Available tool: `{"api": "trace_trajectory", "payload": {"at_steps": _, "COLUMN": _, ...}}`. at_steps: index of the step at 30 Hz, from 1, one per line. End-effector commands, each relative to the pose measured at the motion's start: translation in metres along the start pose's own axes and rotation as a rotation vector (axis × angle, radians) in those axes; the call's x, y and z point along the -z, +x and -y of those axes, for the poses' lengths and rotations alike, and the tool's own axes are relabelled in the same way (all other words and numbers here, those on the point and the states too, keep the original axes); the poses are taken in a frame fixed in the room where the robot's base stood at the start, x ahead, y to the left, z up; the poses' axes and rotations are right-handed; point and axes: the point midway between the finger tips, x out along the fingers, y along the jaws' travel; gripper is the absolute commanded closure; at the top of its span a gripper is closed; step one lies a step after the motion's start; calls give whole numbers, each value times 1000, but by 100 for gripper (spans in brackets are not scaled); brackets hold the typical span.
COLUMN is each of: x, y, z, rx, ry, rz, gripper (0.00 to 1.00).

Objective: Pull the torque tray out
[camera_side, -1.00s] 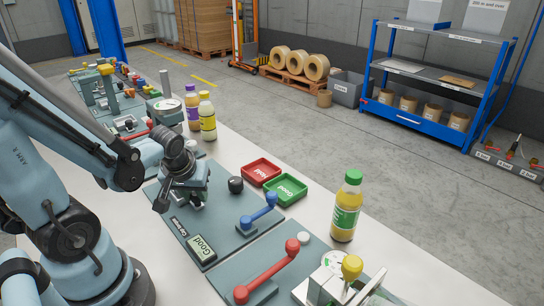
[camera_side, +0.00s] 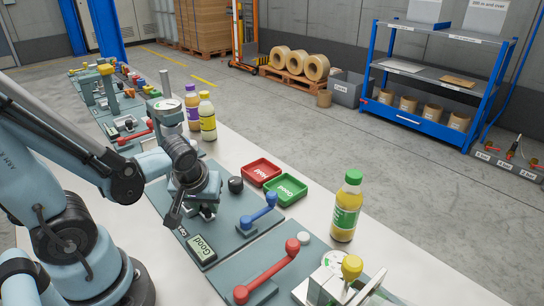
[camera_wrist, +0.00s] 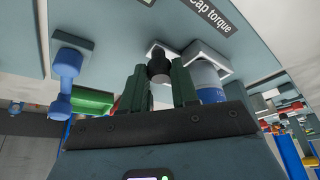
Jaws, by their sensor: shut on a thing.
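My gripper (camera_side: 206,211) is low over the grey-green station plate marked "Cap torque", beside the "Good" display (camera_side: 201,250). In the wrist view its two dark green fingers (camera_wrist: 159,82) close around a black knob (camera_wrist: 158,66). The knob stands in front of a small pale tray-like part (camera_wrist: 153,46), which I take to be the torque tray. Most of this part is hidden by the knob and fingers. In the side view my gripper hides it too.
A pale block with a cylinder (camera_wrist: 207,75) is close beside the fingers. A blue lever (camera_side: 259,213), a black knob (camera_side: 236,185), red (camera_side: 262,161) and green (camera_side: 304,194) trays and a green-capped bottle (camera_side: 347,207) stand to the right.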

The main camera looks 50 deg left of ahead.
Motion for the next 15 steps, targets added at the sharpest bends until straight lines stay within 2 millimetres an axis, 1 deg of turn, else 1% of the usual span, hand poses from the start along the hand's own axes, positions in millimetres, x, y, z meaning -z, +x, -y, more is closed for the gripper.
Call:
{"api": "trace_trajectory", "payload": {"at_steps": 1, "x": -3, "y": -1, "z": -5, "rx": -8, "ry": 4, "rz": 1, "gripper": 100}}
{"api": "trace_trajectory", "payload": {"at_steps": 15, "x": -28, "y": -12, "z": -32, "rx": -10, "ry": 3, "rz": 1, "gripper": 100}}
